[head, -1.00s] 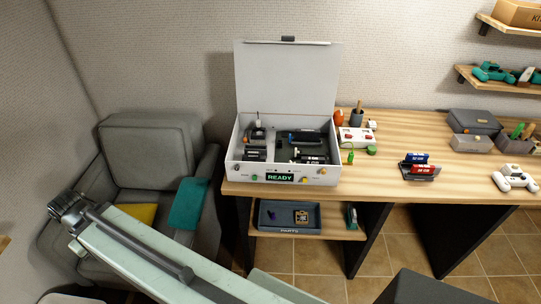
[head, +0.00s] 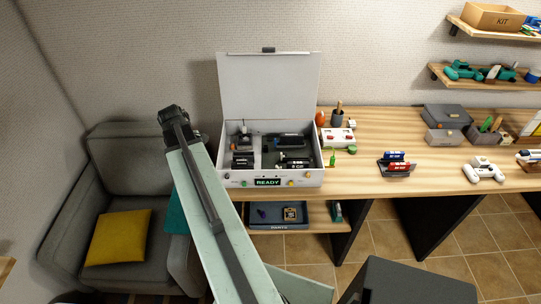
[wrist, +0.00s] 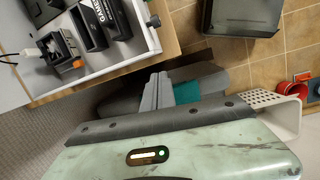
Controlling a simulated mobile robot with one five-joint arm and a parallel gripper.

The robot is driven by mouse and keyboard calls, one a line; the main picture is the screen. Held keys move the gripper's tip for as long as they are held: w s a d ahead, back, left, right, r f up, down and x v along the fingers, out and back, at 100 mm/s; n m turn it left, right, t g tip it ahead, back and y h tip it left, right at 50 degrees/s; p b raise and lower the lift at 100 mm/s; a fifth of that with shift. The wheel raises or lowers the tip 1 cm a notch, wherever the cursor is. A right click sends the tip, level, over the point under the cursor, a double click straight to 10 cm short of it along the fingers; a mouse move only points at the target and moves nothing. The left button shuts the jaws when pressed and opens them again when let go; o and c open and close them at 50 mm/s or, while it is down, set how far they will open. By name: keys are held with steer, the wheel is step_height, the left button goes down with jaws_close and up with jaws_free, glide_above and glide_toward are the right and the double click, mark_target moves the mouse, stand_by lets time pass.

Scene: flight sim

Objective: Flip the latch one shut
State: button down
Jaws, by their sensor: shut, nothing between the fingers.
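The white case (head: 221,160) stands on the bench with its lid (head: 268,88) open and upright. Dark parts sit in its bays, and its front display (head: 268,182) reads READY. In the wrist view the case's wall (wrist: 148,45) is at upper left, with dark modules (wrist: 112,18) and a small orange piece (wrist: 78,63) inside. I cannot tell which part is latch one. My gripper (wrist: 157,90) is shut and empty, outside the case. In the head view my arm's end (head: 172,116) shows left of the case; the fingers are not clear there.
A grey armchair (head: 120,165) with a yellow cushion (head: 118,237) is at left. A parts tray (head: 262,221) lies on the shelf below. The bench right of the case holds a white-and-red box (head: 338,137), a battery rack (head: 396,168) and a controller (head: 483,169).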

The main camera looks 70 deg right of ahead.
steer(key=s+d+r+g, duration=0.1)
steer(key=s+d, duration=0.5)
steer(key=s, duration=0.3)
steer(key=s+d+r+n, duration=0.1)
steer(key=s+d, duration=0.6)
steer(key=s, duration=0.2)
steer(key=shift+d+r+g, duration=0.3)
steer(key=shift+r+g, duration=0.05)
steer(key=shift+g, duration=0.05)
steer(key=shift+s+f, duration=0.1)
steer(key=b+x, duration=0.8)
steer(key=x, duration=0.1)
steer(key=shift+a+f, duration=0.15)
steer(key=shift+a, duration=0.05)
steer(key=shift+d+f+b, duration=0.1)
steer(key=shift+f+b, duration=0.25)
steer(key=shift+b, duration=0.25)
steer(key=shift+r, duration=0.1)
